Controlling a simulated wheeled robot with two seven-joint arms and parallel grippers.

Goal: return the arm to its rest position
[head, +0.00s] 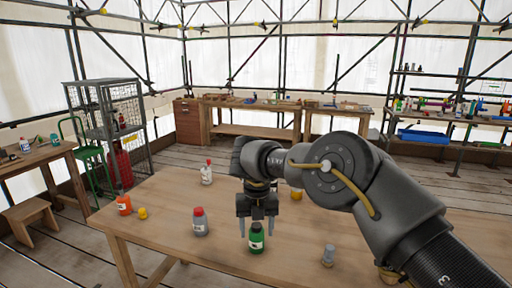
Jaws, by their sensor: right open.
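My right arm comes in from the right over the wooden table (160,222). My right gripper (257,232) points down with its fingers apart. A green bottle (257,240) with a pale label stands at the gripper, between or just in front of the fingertips; I cannot tell whether they touch it. My left gripper does not show.
On the table stand a grey bottle with a red cap (200,222), a white bottle (207,174), an orange bottle (124,204), a yellow item (143,213) and a small grey container (328,256). A wire cage (105,125) stands behind at left.

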